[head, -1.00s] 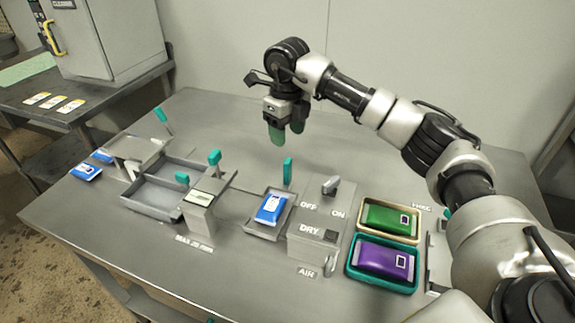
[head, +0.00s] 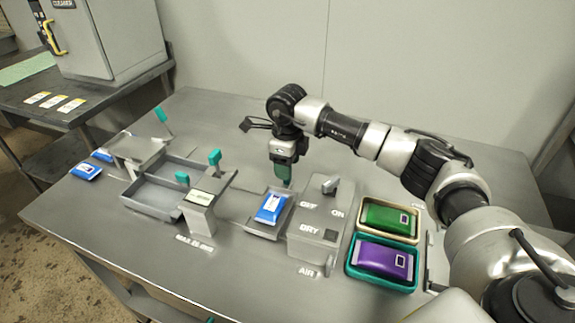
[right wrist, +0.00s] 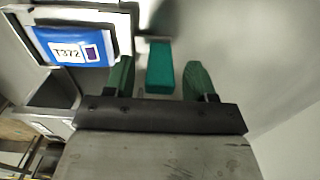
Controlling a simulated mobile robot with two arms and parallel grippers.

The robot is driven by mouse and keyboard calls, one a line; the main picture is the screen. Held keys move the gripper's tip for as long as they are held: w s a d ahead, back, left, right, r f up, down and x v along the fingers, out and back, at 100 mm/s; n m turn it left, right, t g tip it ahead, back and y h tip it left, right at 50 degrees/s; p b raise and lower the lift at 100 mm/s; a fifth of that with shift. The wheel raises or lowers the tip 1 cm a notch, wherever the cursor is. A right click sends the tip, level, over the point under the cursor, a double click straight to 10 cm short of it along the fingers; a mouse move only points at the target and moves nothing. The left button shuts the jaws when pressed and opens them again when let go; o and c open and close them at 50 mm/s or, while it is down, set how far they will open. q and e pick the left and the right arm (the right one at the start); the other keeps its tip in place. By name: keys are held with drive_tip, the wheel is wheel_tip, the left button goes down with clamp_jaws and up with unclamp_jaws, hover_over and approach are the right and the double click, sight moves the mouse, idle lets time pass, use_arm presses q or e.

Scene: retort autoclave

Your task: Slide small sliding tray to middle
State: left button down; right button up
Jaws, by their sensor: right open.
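The small sliding tray (head: 262,233) is a shallow grey metal tray near the middle of the bench, holding a blue pouch (head: 270,207). The pouch also shows in the right wrist view (right wrist: 72,48), labelled T372. The tray's upright teal handle (right wrist: 160,68) stands between the two green fingers of my right gripper (right wrist: 158,76), with visible gaps on both sides. In the head view my right gripper (head: 283,178) points down behind the tray and hides most of the handle. It is open. My left gripper is not in view.
Bins with a green pouch (head: 389,219) and a purple pouch (head: 384,259) lie further right. A larger grey tray (head: 150,200) and a small bridge (head: 198,212) are on the left.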

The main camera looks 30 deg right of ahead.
drive_tip(key=shift+f, duration=0.5)
clamp_jaws()
drive_tip(key=shift+w+a, duration=0.1)
drive_tip(key=shift+w, duration=0.05)
unclamp_jaws()
drive_tip(key=shift+r, duration=0.15)
wheel_tip(320, 180, up, 11)
drive_tip(key=shift+f, duration=0.15)
idle(0.3)
idle(0.4)
